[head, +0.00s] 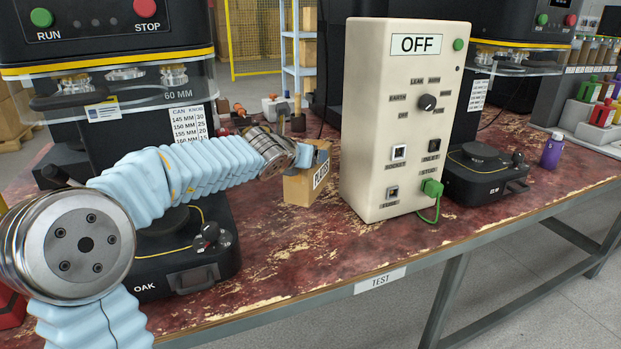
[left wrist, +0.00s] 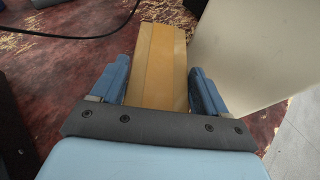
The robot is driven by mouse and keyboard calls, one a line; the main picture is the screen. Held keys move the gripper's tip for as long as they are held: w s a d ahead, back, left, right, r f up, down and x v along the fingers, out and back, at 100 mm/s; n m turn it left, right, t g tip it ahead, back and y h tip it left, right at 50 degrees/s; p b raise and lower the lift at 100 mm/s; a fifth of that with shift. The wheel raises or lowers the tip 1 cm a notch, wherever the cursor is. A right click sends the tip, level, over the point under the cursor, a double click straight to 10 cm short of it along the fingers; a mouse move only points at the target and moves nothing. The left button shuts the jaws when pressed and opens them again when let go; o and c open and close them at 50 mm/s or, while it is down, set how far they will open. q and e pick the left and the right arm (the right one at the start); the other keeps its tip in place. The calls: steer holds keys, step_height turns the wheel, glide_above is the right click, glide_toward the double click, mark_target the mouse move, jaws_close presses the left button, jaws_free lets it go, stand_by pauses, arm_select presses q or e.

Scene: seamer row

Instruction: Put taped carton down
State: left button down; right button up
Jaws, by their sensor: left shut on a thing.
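The taped carton (head: 301,188) is a small brown box with a printed label on its side. It is upright at the bench top, just left of the cream test box; I cannot tell whether its base touches the bench. My left gripper (head: 318,157) is shut on the carton from above. In the left wrist view the carton (left wrist: 160,62) shows a lengthwise tape strip and lies between the two blue fingers of my left gripper (left wrist: 158,85). My right gripper is not in view.
The cream test box (head: 388,120) reading OFF stands close right of the carton, with a green plug and lead (head: 430,190). The black OAK machine (head: 190,265) is at left. The worn red bench (head: 290,255) is clear in front. A purple bottle (head: 552,150) stands far right.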

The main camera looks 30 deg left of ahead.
arm_select(q)
steer(key=shift+f+b, duration=0.5)
steer(key=shift+f, duration=0.25)
step_height(320, 180, down, 4)
steer(key=b, duration=0.3)
steer(key=shift+f+b, duration=0.15)
steer(key=shift+b, duration=0.2)
steer(key=shift+r, duration=0.2)
steer(key=shift+f, duration=0.15)
jaws_free()
steer(key=shift+s, duration=0.1)
